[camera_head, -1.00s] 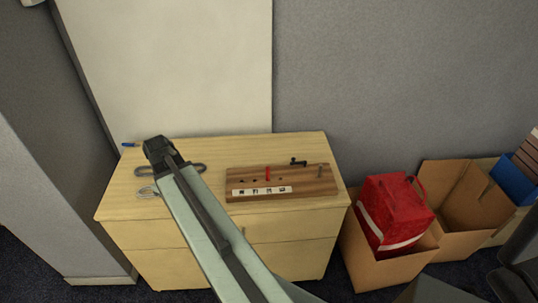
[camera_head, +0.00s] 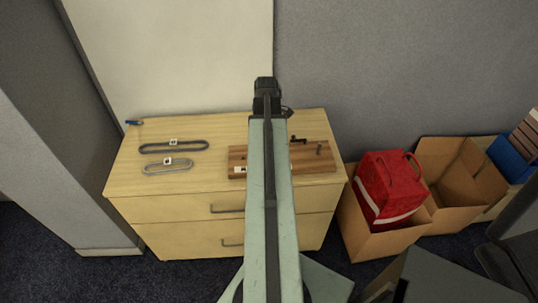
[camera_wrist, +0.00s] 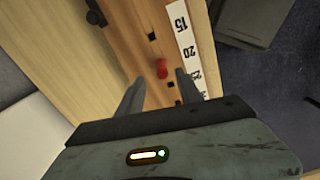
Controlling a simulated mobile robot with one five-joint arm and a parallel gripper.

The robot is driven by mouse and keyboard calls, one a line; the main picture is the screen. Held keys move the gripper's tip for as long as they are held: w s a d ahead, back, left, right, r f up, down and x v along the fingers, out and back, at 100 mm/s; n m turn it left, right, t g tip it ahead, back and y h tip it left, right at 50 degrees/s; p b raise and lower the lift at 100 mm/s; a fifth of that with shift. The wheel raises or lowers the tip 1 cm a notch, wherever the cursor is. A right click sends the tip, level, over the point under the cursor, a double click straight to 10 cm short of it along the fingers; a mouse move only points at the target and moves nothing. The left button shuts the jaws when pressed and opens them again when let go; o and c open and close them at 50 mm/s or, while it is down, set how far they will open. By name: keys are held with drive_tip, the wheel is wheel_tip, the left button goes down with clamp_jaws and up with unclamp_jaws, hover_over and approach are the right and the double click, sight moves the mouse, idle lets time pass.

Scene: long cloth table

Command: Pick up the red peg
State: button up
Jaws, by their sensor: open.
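The red peg (camera_wrist: 162,69) stands on the wooden board (camera_wrist: 133,40) in the wrist view, near a row of dark square holes. My gripper (camera_wrist: 158,82) is open. In that view its two fingers reach toward the board, one on each side of the peg; I cannot tell how high they are above it. In the head view my arm covers the peg and much of the board (camera_head: 318,158), and my gripper (camera_head: 265,82) appears over the board's far side.
A white number strip (camera_wrist: 185,42) lies along the board. A dark part (camera_head: 297,140) and a grey peg (camera_head: 319,149) are on its right. Two oblong loops (camera_head: 173,147) and a blue item (camera_head: 134,122) lie on the dresser's left. Boxes and a red bag (camera_head: 388,188) stand right.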

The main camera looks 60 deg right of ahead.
drive_tip(key=f+b, duration=0.5)
drive_tip(key=shift+s+f, duration=0.15)
drive_tip(key=shift+s, duration=0.2)
drive_tip(key=shift+r, duration=0.2)
clamp_jaws()
wheel_tip(320, 180, up, 10)
drive_tip(key=p, duration=1)
